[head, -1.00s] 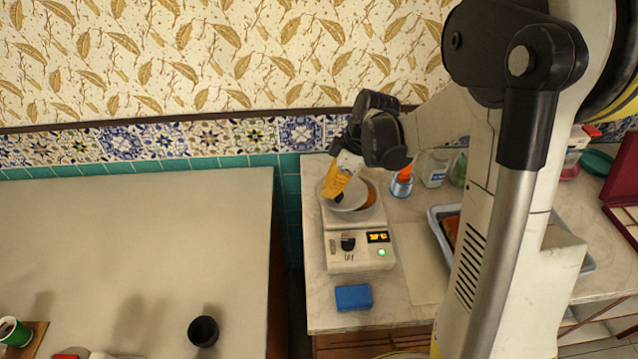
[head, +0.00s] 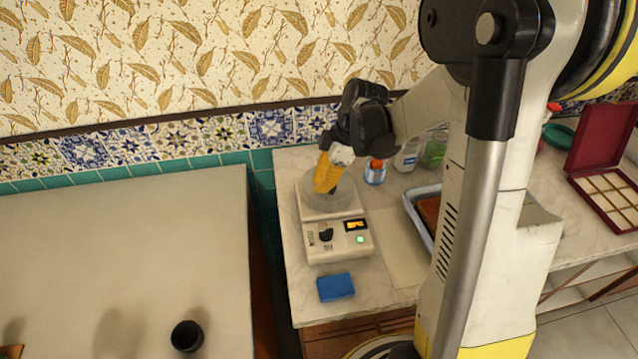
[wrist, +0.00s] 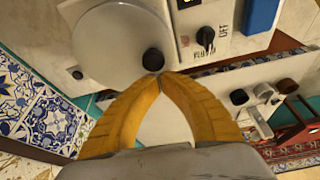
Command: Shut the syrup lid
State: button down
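The syrup lid (wrist: 112,42) is a round grey disc with a black knob (wrist: 153,60), seen from above in the wrist view. In the head view the lid (head: 345,195) lies over the top of the white heater (head: 338,243), partly behind my fingers. No orange syrup shows around it; I cannot tell whether it is fully seated. My gripper (wrist: 159,75) has its yellow fingers brought together at the tips, right beside the knob and seemingly touching its edge. It also shows in the head view (head: 322,189), pointing down at the lid. Nothing is visibly held between the fingertips.
The heater's front has a dark dial and a lit display. A blue block (head: 336,287) lies in front of it. A small blue bottle with an orange cap (head: 375,173) and a tray (head: 411,203) stand to the right. A black cup (head: 187,336) is on the left table.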

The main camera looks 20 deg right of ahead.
jog(key=a, duration=0.3)
jog(key=shift+w+a+r, duration=0.25)
jog(key=shift+a, duration=0.1)
jog(key=w+p+v, duration=0.1)
jog(key=p+v, duration=0.2)
jog(key=v, duration=0.7)
jog(key=s+a+m+t+h+b, duration=0.2)
jog(key=s+a+m+t+b, duration=0.1)
jog(key=s+m, duration=0.4)
jog(key=s+a+m+t+h+b, duration=0.1)
jog(key=s+a+m+t+b, duration=0.1)
jog(key=s+m, duration=0.5)
jog(key=shift+s+a+r+t+h+b, duration=0.15)
jog(key=shift+s+a+t+h+b, duration=0.35)
jog(key=shift+s, duration=0.55)
jog(key=shift+d, duration=0.15)
